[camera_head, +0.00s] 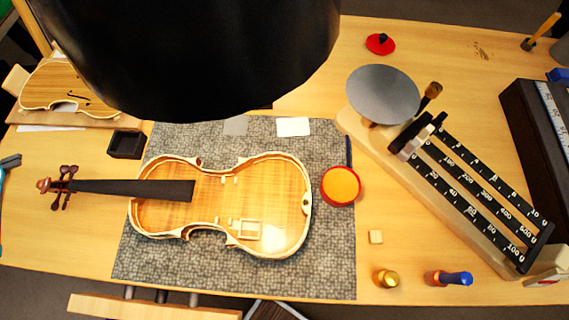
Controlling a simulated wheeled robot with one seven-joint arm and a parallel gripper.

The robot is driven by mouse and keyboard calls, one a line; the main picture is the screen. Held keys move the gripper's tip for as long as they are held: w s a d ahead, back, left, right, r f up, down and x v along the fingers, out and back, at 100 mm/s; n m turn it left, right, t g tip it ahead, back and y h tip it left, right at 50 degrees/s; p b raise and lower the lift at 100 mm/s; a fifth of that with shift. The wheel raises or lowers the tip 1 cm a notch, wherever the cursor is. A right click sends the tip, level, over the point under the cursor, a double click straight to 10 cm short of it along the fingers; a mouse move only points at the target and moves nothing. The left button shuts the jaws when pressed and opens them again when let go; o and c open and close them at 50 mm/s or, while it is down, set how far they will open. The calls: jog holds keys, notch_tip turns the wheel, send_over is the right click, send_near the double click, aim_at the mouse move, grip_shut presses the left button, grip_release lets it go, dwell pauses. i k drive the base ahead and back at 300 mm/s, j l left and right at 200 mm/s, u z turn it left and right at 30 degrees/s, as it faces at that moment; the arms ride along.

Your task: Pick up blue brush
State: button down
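I cannot tell for sure which thing is the blue brush. A short blue-handled piece with an orange-brown end (449,278) lies on the bench at the lower right, beside a small brass-coloured knob (386,279). A thin dark blue strip (349,152) shows at the right edge of the grey mat, above the orange-filled red jar (341,186). A small blue thing (558,75) sits at the far right edge. A large black rounded shape, probably part of my arm, covers the upper left middle. My gripper's fingers do not show.
An open violin body (270,190) lies on the grey patterned mat (200,277). A balance scale with a round grey pan (383,95) and black beams stands at the right. Bare wood surrounds the cube.

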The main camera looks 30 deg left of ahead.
aim_at(431, 279)
jog(key=k+j+z, duration=0.1)
jog(key=k+z, duration=0.15)
jog(key=z, duration=0.15)
jog(key=k+j+z, duration=0.1)
jog(key=k+z, duration=0.15)
jog(key=z, duration=0.2)
jog(key=k+z, duration=0.2)
jog(key=z, duration=0.2)
